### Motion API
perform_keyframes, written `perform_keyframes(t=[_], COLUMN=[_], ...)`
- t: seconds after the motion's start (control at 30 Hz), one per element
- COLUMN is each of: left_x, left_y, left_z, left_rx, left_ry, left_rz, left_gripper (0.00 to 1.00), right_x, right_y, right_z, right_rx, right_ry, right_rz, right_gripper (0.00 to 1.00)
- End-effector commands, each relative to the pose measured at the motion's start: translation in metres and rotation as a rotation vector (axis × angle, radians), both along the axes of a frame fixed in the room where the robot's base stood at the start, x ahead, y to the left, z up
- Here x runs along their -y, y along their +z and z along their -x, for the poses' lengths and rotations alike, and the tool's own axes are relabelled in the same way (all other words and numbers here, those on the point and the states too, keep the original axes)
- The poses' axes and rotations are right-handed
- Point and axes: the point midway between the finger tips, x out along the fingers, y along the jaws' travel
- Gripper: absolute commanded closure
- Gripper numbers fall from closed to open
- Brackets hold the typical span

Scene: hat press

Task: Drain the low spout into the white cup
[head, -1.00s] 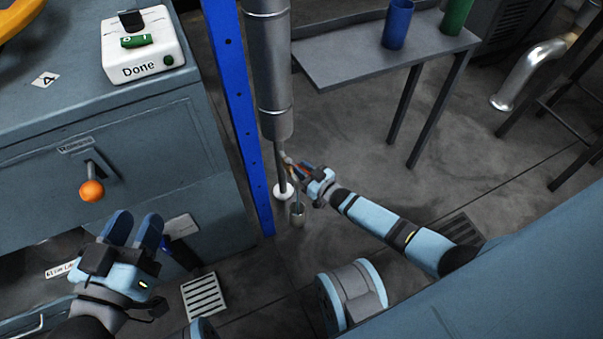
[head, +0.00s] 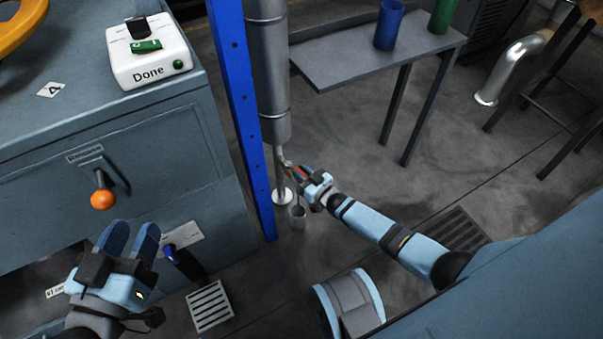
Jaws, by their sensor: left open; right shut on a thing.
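A grey vertical cylinder (head: 268,75) narrows at its bottom into a thin spout pipe (head: 281,168). A small white round piece (head: 281,196) is at the pipe's lower end; I cannot tell whether it is the white cup. A small grey pot-like piece (head: 297,219) is just below and right of it. My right gripper (head: 297,174) is beside the spout, shut on a small orange-red piece (head: 289,166), perhaps a lever, mostly hidden by the fingers. My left gripper (head: 131,238) is open and empty before the cabinet, below the orange knob (head: 103,200).
A blue post (head: 237,100) stands close left of the cylinder. The cabinet (head: 150,150) fills the left and carries a white "Done" box (head: 148,60). A grey table (head: 350,60) at the back holds a blue cup (head: 389,25) and a green cup (head: 442,14). Floor right of the spout is open.

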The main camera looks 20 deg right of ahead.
Motion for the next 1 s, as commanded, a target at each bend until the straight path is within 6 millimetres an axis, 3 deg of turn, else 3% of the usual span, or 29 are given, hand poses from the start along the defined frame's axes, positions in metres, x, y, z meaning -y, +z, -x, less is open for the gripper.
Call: perform_keyframes(t=[0.13, 0.17, 0.27, 0.67, 1.0], left_x=[0.000, 0.000, 0.000, 0.000, 0.005], left_y=[0.000, 0.000, 0.000, 0.004, 0.015], left_z=[0.000, 0.000, 0.000, 0.000, 0.010], left_rx=[0.000, 0.000, 0.000, -0.007, -0.081], left_ry=[0.000, 0.000, 0.000, -0.002, 0.014], left_rz=[0.000, 0.000, 0.000, 0.004, 0.089], left_gripper=[0.55, 0.55, 0.55, 0.55, 0.55], right_x=[0.000, 0.000, 0.000, 0.003, 0.025], right_y=[-0.001, -0.001, -0.001, 0.001, 0.003], right_z=[0.001, 0.001, 0.001, 0.008, 0.075], right_rx=[-0.002, -0.002, -0.001, -0.002, -0.003], right_ry=[0.000, 0.000, 0.000, 0.000, 0.000], right_rz=[0.001, 0.001, 0.000, 0.001, 0.002], right_gripper=[1.00, 0.79, 0.56, 0.55, 0.55])
